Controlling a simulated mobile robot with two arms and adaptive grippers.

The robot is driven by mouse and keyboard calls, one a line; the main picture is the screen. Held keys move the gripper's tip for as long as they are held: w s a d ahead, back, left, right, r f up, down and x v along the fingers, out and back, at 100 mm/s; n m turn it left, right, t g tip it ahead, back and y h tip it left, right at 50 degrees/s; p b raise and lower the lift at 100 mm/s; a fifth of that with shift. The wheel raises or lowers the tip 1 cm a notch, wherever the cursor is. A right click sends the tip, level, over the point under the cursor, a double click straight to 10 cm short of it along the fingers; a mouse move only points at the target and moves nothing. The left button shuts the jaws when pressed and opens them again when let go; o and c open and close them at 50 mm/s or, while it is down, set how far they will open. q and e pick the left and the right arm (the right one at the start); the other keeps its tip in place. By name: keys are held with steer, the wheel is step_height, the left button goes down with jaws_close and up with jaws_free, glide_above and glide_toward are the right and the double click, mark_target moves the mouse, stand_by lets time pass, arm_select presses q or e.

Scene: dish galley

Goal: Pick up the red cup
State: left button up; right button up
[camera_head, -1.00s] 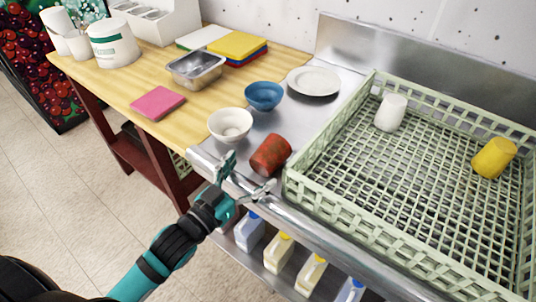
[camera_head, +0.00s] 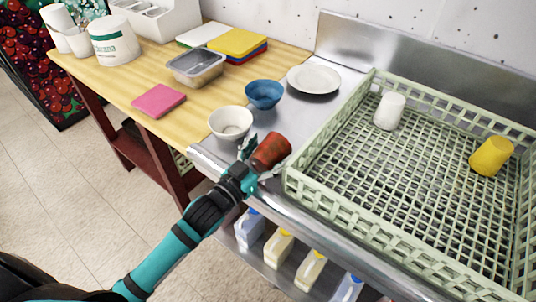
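The red cup (camera_head: 272,151) is mottled red and stands tilted-looking on the steel counter, between the white bowl and the green rack. My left gripper (camera_head: 262,163) is at the cup's near side, its fingers spread with one on the left of the cup and one on the right. The fingers look open around the cup's near part; I cannot tell whether they touch it. My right gripper is not in view.
A white bowl (camera_head: 230,122) and a blue bowl (camera_head: 264,94) stand close behind and left of the cup. The green rack (camera_head: 291,184) is just right, holding a white cup (camera_head: 390,111) and a yellow cup (camera_head: 492,156). A white plate (camera_head: 314,79) lies behind.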

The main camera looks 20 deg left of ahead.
arm_select(q)
steer(key=c, duration=1)
steer(key=shift+o, duration=0.2)
steer(key=shift+r, duration=0.1)
